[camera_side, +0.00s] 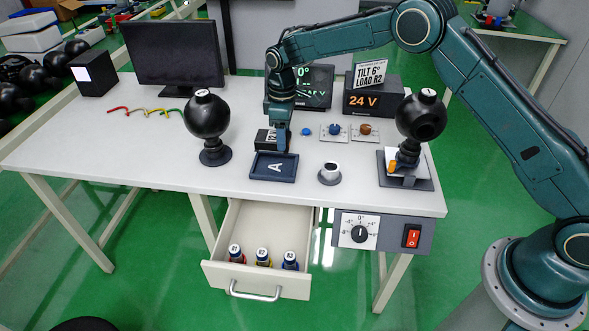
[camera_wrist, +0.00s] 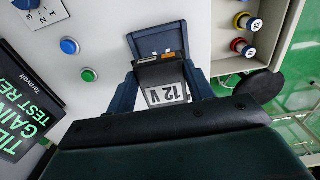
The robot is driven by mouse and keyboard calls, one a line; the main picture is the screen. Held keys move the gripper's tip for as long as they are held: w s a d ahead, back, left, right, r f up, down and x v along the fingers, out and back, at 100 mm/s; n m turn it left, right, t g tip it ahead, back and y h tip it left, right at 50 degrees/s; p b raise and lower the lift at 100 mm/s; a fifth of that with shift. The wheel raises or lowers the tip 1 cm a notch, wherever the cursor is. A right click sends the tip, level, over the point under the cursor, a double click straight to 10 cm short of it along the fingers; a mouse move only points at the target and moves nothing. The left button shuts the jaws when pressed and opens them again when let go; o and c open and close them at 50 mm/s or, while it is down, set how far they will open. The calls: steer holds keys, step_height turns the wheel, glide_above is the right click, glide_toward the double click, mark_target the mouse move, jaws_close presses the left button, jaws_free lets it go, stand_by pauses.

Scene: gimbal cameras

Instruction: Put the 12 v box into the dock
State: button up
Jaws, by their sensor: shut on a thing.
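The 12 V box (camera_wrist: 165,92) is dark with a white label reading "12 V". My gripper (camera_wrist: 162,76) is shut on it, with a dark blue finger on each side. In the side view the box (camera_side: 265,141) is partly hidden by my gripper (camera_side: 280,150). The dock (camera_side: 292,171) is a dark blue tray marked "A" near the table's front edge. The box is at the dock's back side; I cannot tell whether they touch. In the wrist view the dock (camera_wrist: 150,42) lies just beyond the box.
Another ball stand (camera_side: 420,118) is further right. The "24 V" box (camera_side: 373,101) and monitor (camera_side: 172,52) are behind. An open drawer (camera_side: 222,262) holds three bottles.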

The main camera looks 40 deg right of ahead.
steer(key=shift+f, duration=0.15)
steer(key=shift+f, duration=2.65)
steer(key=shift+f, duration=1.25)
steer(key=o, duration=1.1)
steer(key=shift+o, duration=0.2)
step_height(320, 180, up, 13)
steer(key=shift+r, duration=0.45)
steer(key=shift+r, duration=0.1)
